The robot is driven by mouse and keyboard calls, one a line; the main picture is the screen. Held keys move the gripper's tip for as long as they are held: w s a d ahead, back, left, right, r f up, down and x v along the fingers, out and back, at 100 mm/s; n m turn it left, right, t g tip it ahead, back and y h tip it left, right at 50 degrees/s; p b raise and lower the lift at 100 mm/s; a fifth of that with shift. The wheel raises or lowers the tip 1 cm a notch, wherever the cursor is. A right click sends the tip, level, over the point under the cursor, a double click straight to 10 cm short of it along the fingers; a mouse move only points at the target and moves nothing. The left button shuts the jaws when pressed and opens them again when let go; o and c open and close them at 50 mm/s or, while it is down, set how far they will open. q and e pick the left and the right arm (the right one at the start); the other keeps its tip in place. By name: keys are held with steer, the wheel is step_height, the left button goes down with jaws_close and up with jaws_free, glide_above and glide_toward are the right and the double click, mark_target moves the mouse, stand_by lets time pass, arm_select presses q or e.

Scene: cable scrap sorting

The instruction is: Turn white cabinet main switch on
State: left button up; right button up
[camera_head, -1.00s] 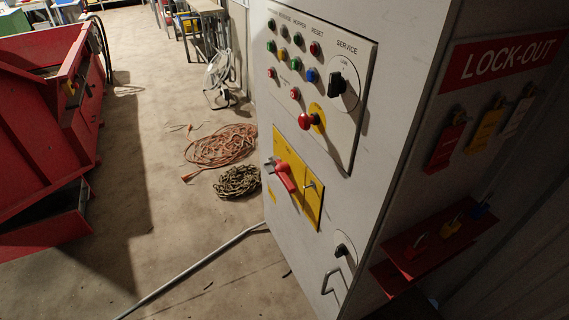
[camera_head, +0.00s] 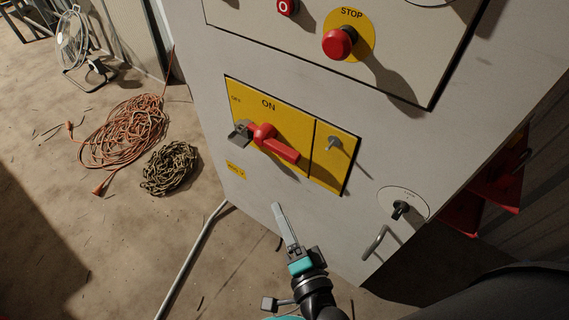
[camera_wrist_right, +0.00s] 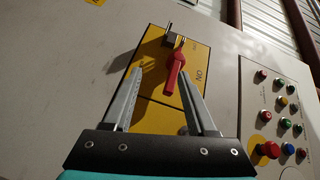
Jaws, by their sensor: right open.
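The white cabinet (camera_head: 190,45) carries a yellow switch plate (camera_head: 325,175) marked OFF at the left and ON near the top middle. Its red main switch handle (camera_head: 280,147) slants down to the right from its pivot. A grey metal piece (camera_head: 240,132) sits at the handle's left end. My right gripper (camera_head: 279,207) is open and empty, below the plate and apart from the handle in the head view. In the right wrist view, the red handle (camera_wrist_right: 173,75) shows between the open fingers (camera_wrist_right: 160,70); the distance to it is unclear. My left gripper is not in view.
A red STOP button (camera_head: 338,43) stands above the plate. A small silver knob (camera_head: 334,143) is on the plate's right part. A black rotary knob (camera_head: 401,209) and a door handle (camera_head: 375,243) are lower right. Orange cable (camera_head: 125,135) and a chain (camera_head: 170,168) lie on the floor.

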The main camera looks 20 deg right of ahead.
mark_target(286, 158)
steer(key=d+r+m+t+h, duration=0.1)
steer(key=d+r+m+h, duration=0.2)
steer(key=m, duration=0.2)
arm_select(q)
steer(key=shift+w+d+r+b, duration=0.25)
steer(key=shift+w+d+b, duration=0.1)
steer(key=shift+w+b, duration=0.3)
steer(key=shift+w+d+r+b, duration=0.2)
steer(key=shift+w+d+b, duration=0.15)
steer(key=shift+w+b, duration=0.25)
arm_select(e)
steer(key=w, duration=0.5)
steer(key=w+d, duration=0.1)
steer(key=w, duration=0.8)
steer(key=shift+w+d, duration=0.35)
steer(key=shift+r, duration=0.1)
jaws_close()
